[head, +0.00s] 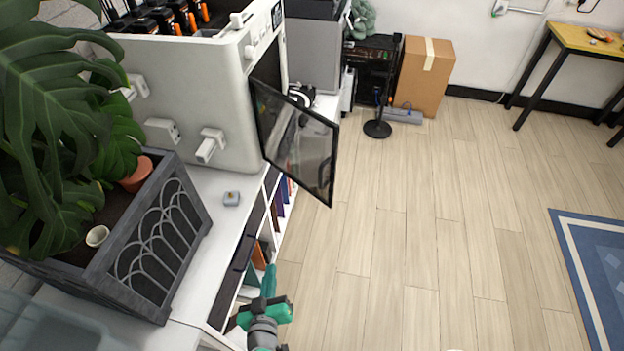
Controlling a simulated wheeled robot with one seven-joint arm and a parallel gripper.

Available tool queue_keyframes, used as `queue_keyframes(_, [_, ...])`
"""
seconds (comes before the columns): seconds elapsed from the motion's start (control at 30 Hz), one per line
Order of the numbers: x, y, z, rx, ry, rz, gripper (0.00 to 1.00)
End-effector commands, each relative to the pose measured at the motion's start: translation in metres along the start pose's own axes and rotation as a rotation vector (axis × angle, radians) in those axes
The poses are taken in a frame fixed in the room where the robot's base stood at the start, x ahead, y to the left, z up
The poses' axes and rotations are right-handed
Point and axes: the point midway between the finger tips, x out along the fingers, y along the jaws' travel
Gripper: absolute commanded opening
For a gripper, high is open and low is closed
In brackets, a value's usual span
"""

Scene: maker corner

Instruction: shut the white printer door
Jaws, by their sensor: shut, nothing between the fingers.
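The white printer (205,85) stands on the white cabinet at the upper left. Its door (298,140) is a dark-framed, see-through panel. The door stands open, swung out to the right past the cabinet's front edge over the floor. My gripper (268,280) is low in the head view, in front of the cabinet's shelves. It is well below the door and apart from it. It is shut with nothing in it. The inside of the printer is mostly hidden by the door and the side wall.
A dark planter (150,245) with a large leafy plant fills the left of the cabinet top (205,190). A small grey-blue object (231,198) lies beside it. A cardboard box (424,75) and a black stand (377,128) are farther back.

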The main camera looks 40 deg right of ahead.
Motion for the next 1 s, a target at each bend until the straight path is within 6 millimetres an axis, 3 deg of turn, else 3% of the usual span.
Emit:
queue_keyframes(0.1, [0.025,0.017,-0.039,0.063,0.021,0.161,0.0])
queue_keyframes(0.2, [0.037,0.035,-0.071,0.134,0.045,0.303,0.0])
queue_keyframes(0.33, [0.04,0.058,-0.114,0.244,0.086,0.486,0.0])
queue_keyframes(0.5, [0.031,0.08,-0.156,0.38,0.14,0.674,0.0])
queue_keyframes(0.77, [0.02,0.095,-0.179,0.476,0.179,0.795,0.0])
queue_keyframes(1.0, [0.038,0.116,-0.178,0.479,0.18,0.801,0.0])
